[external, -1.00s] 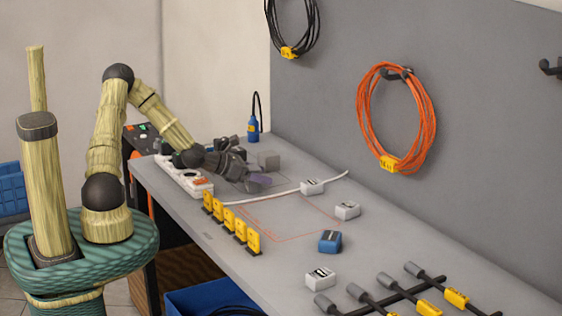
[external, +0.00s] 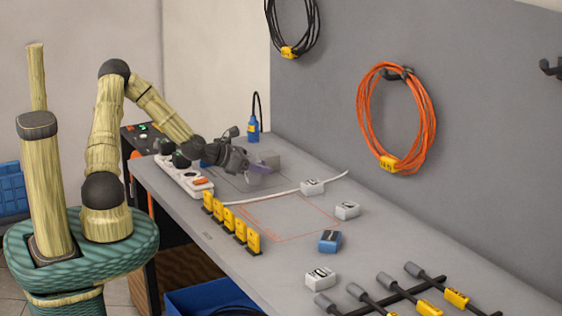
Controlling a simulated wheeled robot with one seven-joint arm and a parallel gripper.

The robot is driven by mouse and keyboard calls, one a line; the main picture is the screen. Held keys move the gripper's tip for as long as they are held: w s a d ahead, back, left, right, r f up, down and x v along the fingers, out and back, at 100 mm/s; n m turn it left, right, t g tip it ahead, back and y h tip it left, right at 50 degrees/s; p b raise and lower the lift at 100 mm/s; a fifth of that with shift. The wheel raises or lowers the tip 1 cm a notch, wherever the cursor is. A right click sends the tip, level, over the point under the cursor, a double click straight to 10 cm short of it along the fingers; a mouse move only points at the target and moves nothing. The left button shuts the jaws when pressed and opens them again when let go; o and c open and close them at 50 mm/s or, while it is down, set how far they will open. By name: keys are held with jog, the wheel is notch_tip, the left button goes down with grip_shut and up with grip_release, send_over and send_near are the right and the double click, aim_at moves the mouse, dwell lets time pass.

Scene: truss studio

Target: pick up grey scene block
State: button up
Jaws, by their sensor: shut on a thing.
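The grey scene block (external: 269,157) is at the back of the workbench, beyond the white power strip. My gripper (external: 261,172) reaches over the bench from the left with its purplish fingertips at the block. It is shut on the block and hides part of its near side. I cannot tell whether the block still touches the bench top.
A white power strip (external: 184,178) lies below my forearm. A white cable (external: 292,190) runs across the bench in front. Yellow numbered markers (external: 231,223) line the near edge. Small white boxes (external: 347,210) and a blue box (external: 330,241) stand to the right.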

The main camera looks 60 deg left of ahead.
notch_tip(320, 180, up, 8)
jog(key=shift+f+p, duration=0.2)
jog(key=shift+p, duration=0.3)
